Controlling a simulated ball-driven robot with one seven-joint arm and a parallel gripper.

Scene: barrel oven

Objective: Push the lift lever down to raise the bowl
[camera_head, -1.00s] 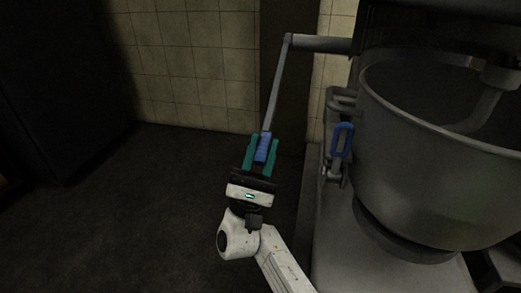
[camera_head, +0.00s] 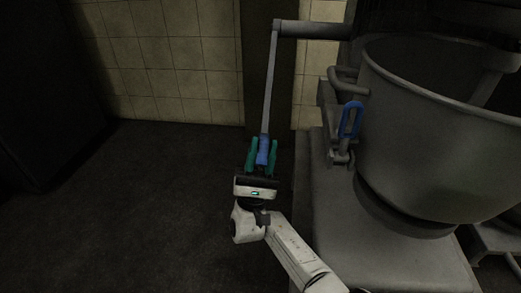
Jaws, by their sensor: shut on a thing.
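The lift lever (camera_head: 270,85) is a thin grey bar that hangs down and slightly left from a horizontal shaft (camera_head: 315,30) on the mixer. Its lower end has a blue grip (camera_head: 263,150). My gripper (camera_head: 262,153), with teal fingers, is shut on the blue grip from below, one finger on each side. The large grey metal bowl (camera_head: 440,130) stands at the right, above the mixer's base. Its right side runs out of the picture.
A blue-handled clamp (camera_head: 350,120) sits on the bowl's left side, right of my gripper. The mixer's grey base (camera_head: 390,262) lies below the bowl. Dark floor (camera_head: 130,220) at the left is clear. A tiled wall (camera_head: 160,65) stands behind.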

